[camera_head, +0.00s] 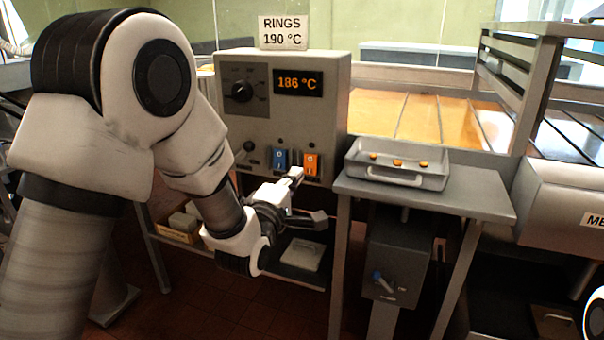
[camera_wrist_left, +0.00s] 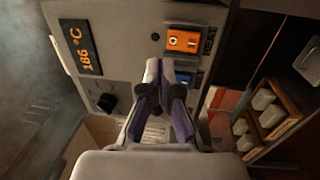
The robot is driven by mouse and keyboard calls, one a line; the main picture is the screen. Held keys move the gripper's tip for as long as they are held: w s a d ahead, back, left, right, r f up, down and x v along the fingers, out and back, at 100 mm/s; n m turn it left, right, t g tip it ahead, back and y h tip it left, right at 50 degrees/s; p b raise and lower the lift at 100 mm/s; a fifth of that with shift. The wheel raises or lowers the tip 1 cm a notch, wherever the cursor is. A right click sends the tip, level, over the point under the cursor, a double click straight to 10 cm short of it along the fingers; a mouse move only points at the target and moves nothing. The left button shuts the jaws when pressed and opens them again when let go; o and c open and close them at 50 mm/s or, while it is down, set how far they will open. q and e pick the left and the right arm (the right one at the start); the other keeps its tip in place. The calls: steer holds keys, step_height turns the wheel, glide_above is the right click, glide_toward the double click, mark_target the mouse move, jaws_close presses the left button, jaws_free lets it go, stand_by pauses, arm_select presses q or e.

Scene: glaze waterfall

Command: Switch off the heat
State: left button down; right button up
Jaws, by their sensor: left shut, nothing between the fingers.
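The grey control box (camera_head: 225,130) has a display (camera_head: 298,83) reading 186 °C. An orange rocker switch (camera_head: 312,164) sits low on its front, right of a blue rocker switch (camera_head: 279,160). In the left wrist view the orange switch (camera_wrist_left: 185,40) shows O and I marks, with a partly readable label beside it. My left gripper (camera_head: 297,174) is shut and empty, just in front of the two switches. In the left wrist view its fingertips (camera_wrist_left: 168,68) partly hide the blue switch (camera_wrist_left: 187,77). I cannot tell whether they touch the box. My right gripper is not in view.
A black dial (camera_head: 240,91) and a small knob (camera_head: 247,147) are on the same box. A sign (camera_head: 283,33) reads RINGS 190 °C. A metal tray (camera_head: 398,164) with small orange pieces stands on a side shelf (camera_head: 440,200). A lower box with a blue handle (camera_head: 383,283) stands below.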

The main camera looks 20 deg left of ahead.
arm_select(q)
steer(key=s, duration=0.5)
steer(key=shift+r, duration=0.35)
